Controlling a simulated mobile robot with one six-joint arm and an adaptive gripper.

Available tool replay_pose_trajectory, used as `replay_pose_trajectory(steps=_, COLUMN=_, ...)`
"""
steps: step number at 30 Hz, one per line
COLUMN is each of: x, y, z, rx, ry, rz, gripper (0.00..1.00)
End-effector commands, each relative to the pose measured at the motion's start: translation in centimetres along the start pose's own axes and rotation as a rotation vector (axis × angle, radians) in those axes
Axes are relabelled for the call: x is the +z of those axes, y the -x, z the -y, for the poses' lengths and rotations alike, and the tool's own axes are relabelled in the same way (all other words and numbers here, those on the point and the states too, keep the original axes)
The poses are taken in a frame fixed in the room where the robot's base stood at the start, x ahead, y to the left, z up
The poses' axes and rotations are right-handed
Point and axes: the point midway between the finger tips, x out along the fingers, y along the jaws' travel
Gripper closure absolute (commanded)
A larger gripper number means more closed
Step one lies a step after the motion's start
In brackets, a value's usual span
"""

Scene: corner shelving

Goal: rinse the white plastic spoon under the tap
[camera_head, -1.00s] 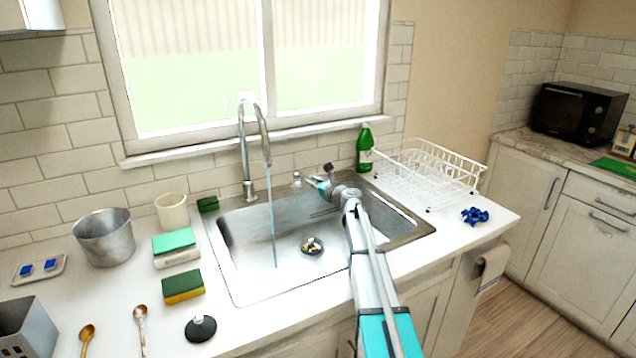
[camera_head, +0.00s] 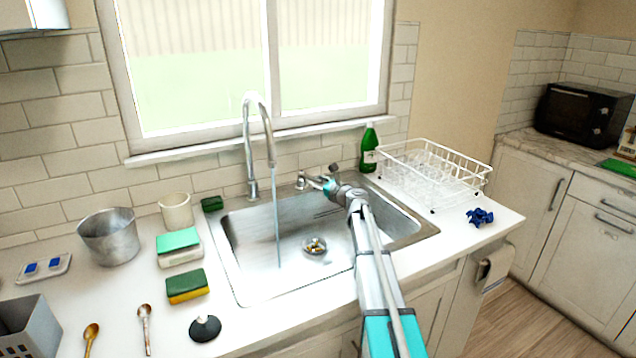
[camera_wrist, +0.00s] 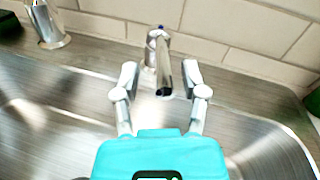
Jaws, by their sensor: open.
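The tap (camera_head: 258,140) arches over the sink (camera_head: 262,283), and a stream of water (camera_head: 276,222) falls from it into the basin. A small metal tap lever (camera_head: 301,181) stands right of the spout's base. My gripper (camera_head: 311,181) is beside this lever. In the wrist view my gripper (camera_wrist: 162,84) is open, with the lever (camera_wrist: 161,62) between its fingertips; contact cannot be told. A spoon with a pale handle and brownish bowl (camera_head: 145,314) lies on the counter at front left, beside a golden-brown spoon (camera_head: 91,332). I see no clearly white spoon.
A metal pot (camera_head: 108,238), a cream cup (camera_head: 176,212), sponges (camera_head: 187,287) and a black stopper (camera_head: 205,328) stand left of the sink. A green bottle (camera_head: 369,150) and a white dish rack (camera_head: 440,187) are at the right. The basin holds only a drain (camera_head: 314,245).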

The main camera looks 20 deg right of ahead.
Motion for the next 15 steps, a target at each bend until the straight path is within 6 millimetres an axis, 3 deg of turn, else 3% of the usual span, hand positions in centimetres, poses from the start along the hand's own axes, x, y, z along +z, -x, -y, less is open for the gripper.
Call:
replay_pose_trajectory(steps=8, x=0.0, y=2.7, z=-0.1, rx=0.0, ry=0.0, rz=0.0, gripper=0.45)
replay_pose_trajectory(steps=15, x=0.0, y=6.5, z=-0.2, rx=-0.001, ry=0.0, rz=0.0, gripper=0.45)
